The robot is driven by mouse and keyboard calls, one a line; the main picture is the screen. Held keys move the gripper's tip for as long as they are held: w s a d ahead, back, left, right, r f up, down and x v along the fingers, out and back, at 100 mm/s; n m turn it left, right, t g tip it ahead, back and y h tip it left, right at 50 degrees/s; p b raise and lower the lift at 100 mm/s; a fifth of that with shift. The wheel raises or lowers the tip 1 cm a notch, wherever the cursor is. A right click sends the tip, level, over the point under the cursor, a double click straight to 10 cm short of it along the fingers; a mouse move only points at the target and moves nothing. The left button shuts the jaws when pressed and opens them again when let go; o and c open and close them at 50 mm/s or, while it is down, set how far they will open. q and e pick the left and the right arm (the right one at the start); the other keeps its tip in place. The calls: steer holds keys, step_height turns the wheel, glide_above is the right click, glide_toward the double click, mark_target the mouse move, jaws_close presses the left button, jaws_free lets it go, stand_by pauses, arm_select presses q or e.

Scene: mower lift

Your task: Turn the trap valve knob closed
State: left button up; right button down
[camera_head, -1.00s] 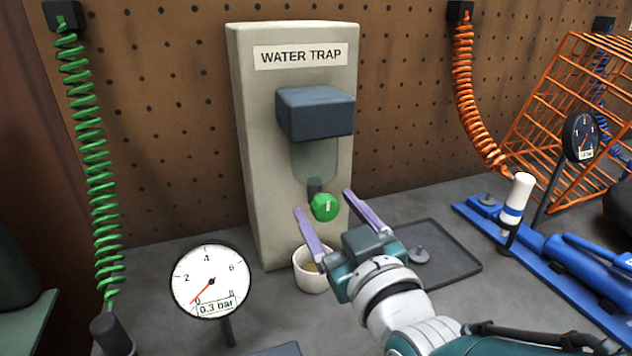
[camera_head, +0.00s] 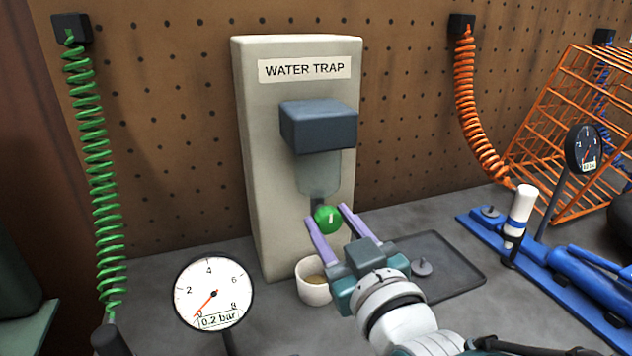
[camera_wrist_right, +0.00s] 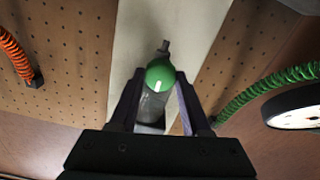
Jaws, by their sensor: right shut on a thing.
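The green trap valve knob (camera_head: 327,219) sits below the clear bowl of the water trap (camera_head: 318,172), with a white mark on its face. My right gripper (camera_head: 328,213) is shut on the knob, one purple finger on each side. In the right wrist view the knob (camera_wrist_right: 160,76) lies between the two fingertips (camera_wrist_right: 158,80). In the head view the white mark stands close to upright. My left gripper is in neither view.
A small cup (camera_head: 313,288) with brownish contents stands below the knob. A dial gauge (camera_head: 213,293) reading 0.2 bar is at front left. A dark tray (camera_head: 455,273) lies right of my gripper, and a blue pump (camera_head: 590,275) farther right.

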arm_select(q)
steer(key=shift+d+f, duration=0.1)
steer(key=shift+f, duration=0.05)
arm_select(e)
steer(key=shift+s+a+f+m, duration=0.1)
steer(key=shift+f+m, duration=0.15)
steer(key=shift+m, duration=0.05)
arm_select(q)
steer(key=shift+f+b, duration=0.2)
steer(key=shift+b, duration=0.15)
arm_select(e)
steer(key=shift+d+m, duration=0.2)
steer(key=shift+m, duration=0.5)
arm_select(q)
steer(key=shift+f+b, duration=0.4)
steer(key=shift+b, duration=0.05)
arm_select(e)
steer(key=shift+m, duration=1.2)
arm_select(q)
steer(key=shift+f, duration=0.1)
arm_select(e)
steer(key=shift+r+m, duration=0.1)
steer(key=shift+m, duration=0.5)
steer(key=shift+c, duration=1.9)
jaws_free()
steer(key=shift+r, duration=0.1)
